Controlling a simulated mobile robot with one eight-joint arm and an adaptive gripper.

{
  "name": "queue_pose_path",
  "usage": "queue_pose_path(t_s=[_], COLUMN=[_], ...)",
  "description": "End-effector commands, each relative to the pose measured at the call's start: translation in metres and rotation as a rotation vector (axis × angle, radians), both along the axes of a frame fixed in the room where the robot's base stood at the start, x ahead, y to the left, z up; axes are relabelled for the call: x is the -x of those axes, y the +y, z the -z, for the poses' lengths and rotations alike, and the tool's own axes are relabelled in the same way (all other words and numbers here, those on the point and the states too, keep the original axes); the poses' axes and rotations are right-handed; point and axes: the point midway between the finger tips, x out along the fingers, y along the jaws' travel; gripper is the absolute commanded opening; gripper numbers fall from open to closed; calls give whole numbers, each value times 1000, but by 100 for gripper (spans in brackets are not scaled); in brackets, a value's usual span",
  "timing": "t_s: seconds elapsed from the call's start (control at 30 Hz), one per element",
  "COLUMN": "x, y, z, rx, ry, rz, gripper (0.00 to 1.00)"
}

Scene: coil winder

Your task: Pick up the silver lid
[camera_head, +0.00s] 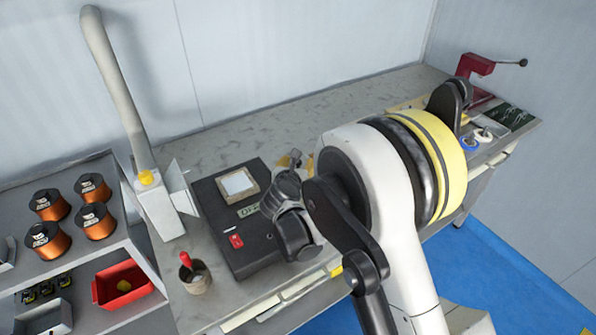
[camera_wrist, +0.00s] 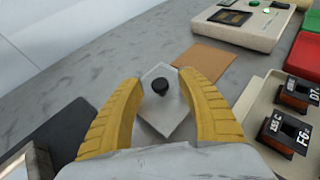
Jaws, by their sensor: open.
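The silver lid (camera_wrist: 162,112) is a flat, pale grey plate with a round black knob (camera_wrist: 160,86) on top. It lies in the middle of the wrist view, over the grey worktop. My gripper (camera_wrist: 159,80) is open, with one yellow ribbed finger on each side of the lid and its knob. The fingers look apart from the knob; I cannot tell whether they touch the lid's edges. In the head view my arm hides the lid.
Right of the lid are a brown square pad (camera_wrist: 206,61), a beige device with a screen (camera_wrist: 246,21), a red bin (camera_wrist: 304,54) and a tray holding labelled coils (camera_wrist: 290,134). A black box (camera_head: 237,215) stands left of my arm.

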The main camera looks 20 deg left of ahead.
Motion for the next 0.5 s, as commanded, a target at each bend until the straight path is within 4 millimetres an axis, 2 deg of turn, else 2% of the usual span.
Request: queue_pose_path(t_s=[0.23,0.27,0.3,0.4,0.5], x=[-5,-5,-5,-5,-5], y=[1,1,1,1,1], z=[1,1,1,1,1], rx=[1,1,1,1,1], ry=[0,0,0,0,0], rz=[0,0,0,0,0], gripper=[45,41,29,0,0])
